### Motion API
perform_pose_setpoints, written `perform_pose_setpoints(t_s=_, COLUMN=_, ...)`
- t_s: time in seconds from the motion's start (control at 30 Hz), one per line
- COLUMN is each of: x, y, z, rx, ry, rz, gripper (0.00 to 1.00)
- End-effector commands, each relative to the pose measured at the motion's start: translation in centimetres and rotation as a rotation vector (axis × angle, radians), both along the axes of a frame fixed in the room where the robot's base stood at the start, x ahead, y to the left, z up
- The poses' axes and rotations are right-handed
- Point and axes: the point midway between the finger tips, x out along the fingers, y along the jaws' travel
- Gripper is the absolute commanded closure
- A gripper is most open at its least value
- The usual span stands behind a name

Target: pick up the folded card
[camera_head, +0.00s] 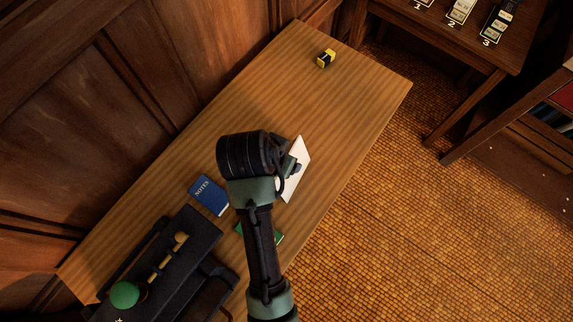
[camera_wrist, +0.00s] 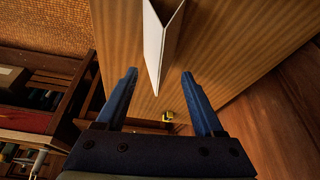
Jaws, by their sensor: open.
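The folded card (camera_head: 301,155) is white and stands on the wooden desk, partly hidden behind my arm's end in the head view. In the wrist view the folded card (camera_wrist: 156,45) shows as two pale panels meeting at a fold, its near end tapering down between my fingers. My gripper (camera_head: 291,166) is at the card's left side in the head view. In the wrist view my gripper (camera_wrist: 159,72) is open, one blue finger on each side of the card's lower end. I see no finger touching it, and the depth between them is hard to tell.
A yellow and black block (camera_head: 326,58) lies at the desk's far end. A blue notebook (camera_head: 208,196), a green item (camera_head: 278,238) and a black device with a green knob (camera_head: 125,294) are nearer. A side table (camera_head: 455,40) stands upper right.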

Motion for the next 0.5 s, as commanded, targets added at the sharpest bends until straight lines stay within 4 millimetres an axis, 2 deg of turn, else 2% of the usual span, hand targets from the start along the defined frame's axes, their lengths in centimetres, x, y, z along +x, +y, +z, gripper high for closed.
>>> perform_pose_setpoints(t_s=0.13, x=0.3, y=-0.3, z=-1.1, rx=0.0, ry=0.002, rz=-0.002, gripper=0.31)
perform_pose_setpoints(t_s=0.33, x=1.2, y=-0.8, z=-4.0, rx=0.0, ry=0.0, rz=0.0, gripper=0.31)
perform_pose_setpoints(t_s=0.5, x=1.6, y=-1.0, z=-5.0, rx=0.0, ry=-0.002, rz=0.0, gripper=0.31)
